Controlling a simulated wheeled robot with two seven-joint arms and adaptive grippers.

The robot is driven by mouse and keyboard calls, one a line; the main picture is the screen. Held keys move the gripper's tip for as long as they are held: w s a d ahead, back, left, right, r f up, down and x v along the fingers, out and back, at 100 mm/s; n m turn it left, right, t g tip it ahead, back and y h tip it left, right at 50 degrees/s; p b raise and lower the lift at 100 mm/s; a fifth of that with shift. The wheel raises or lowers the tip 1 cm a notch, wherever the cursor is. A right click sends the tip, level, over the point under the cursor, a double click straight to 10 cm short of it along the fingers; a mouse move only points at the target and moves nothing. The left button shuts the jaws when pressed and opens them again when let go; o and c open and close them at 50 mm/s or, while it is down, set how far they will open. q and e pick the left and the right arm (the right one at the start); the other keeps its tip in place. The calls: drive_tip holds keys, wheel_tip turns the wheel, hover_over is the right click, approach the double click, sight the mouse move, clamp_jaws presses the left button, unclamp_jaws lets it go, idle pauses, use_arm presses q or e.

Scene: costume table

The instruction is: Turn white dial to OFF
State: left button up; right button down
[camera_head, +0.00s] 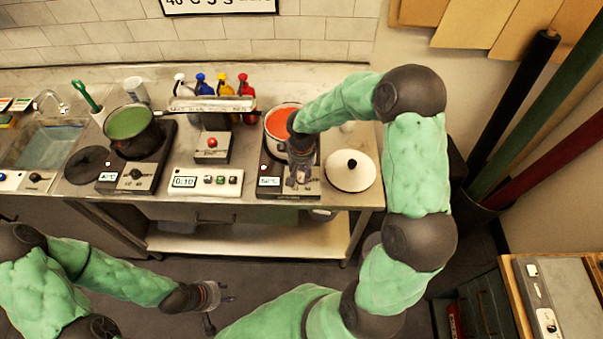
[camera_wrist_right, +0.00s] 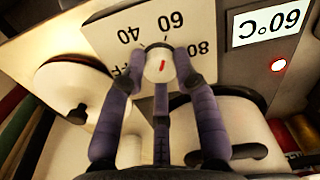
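The white dial (camera_wrist_right: 159,68) sits on a white panel in the right wrist view, with a red mark on its face. The panel is printed 40, 60, 80 and a partly hidden OFF, and the red mark points roughly toward 60. My right gripper (camera_wrist_right: 161,70) has one finger on each side of the dial, closed about it. In the head view my right gripper (camera_head: 301,178) hides the dial at the front of the right hotplate (camera_head: 270,184). My left gripper (camera_head: 218,308) is open and empty, low over the floor.
A pot of orange-red contents (camera_head: 283,119) stands on the right hotplate. A white lid with a black knob (camera_head: 349,174) lies to its right. A timer box (camera_head: 205,181) stands to its left. The left hotplate (camera_head: 140,177) carries a pot with green contents (camera_head: 128,122). A display (camera_wrist_right: 264,22) reads 60°C.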

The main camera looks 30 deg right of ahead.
drive_tip(key=shift+n, duration=0.3)
drive_tip(key=n+p, duration=0.1)
drive_tip(key=n, duration=0.4)
drive_tip(key=n+p, duration=0.2)
drive_tip(key=n, duration=0.4)
drive_tip(key=shift+n+p, duration=0.4)
drive_tip(key=n+p, duration=0.2)
drive_tip(key=n, duration=0.3)
drive_tip(key=shift+r+n+p, duration=0.1)
drive_tip(key=shift+n+p, duration=0.2)
drive_tip(key=n+p, duration=0.3)
drive_tip(key=n, duration=0.2)
drive_tip(key=shift+n, duration=0.6)
drive_tip(key=c, duration=0.9)
unclamp_jaws()
drive_tip(key=shift+c, duration=0.2)
